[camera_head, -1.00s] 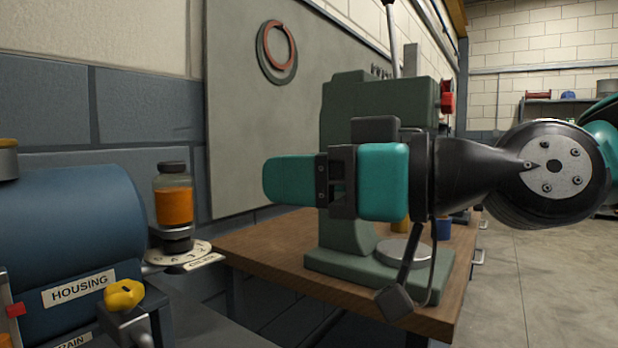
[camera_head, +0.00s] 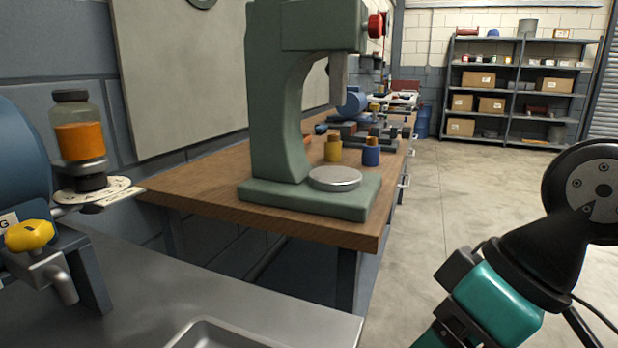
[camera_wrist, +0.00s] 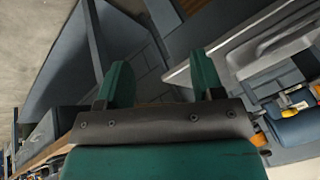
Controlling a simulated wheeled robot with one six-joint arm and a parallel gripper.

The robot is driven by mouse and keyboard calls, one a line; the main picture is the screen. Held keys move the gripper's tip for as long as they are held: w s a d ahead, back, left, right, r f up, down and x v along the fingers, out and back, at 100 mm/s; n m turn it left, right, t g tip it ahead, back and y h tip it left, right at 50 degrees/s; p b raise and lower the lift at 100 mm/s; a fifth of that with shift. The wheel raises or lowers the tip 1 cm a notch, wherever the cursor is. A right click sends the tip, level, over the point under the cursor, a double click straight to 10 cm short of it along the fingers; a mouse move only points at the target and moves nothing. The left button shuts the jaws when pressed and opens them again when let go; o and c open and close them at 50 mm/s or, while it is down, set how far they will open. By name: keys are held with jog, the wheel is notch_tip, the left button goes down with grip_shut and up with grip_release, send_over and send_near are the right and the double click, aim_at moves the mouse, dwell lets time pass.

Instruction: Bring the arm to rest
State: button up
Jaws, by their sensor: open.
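My gripper shows in the wrist view (camera_wrist: 162,85) with its two green fingers apart and nothing between them. In the head view, my teal and black wrist is at the lower right, pointing down and to the left, and the fingertips are cut off by the bottom edge. The gripper is clear of the wooden bench and in front of its right side. It touches nothing that I can see.
A green press (camera_head: 270,100) stands on the wooden bench (camera_head: 205,190). A grey metal worktop (camera_head: 240,305) fills the lower left, with an orange-filled jar (camera_head: 80,140) and yellow knob (camera_head: 30,235) above it. Open floor (camera_head: 470,200) lies right, with shelves (camera_head: 520,95) behind.

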jog(key=s+d+f+m+g+h, duration=0.1)
jog(key=s+d+f, duration=0.1)
jog(key=s+d, duration=0.1)
notch_tip(320, 180, up, 23)
jog(key=p, duration=2.2)
jog(key=shift+w+a+f, duration=0.15)
jog(key=shift+w+a, duration=0.1)
jog(key=shift+w, duration=0.2)
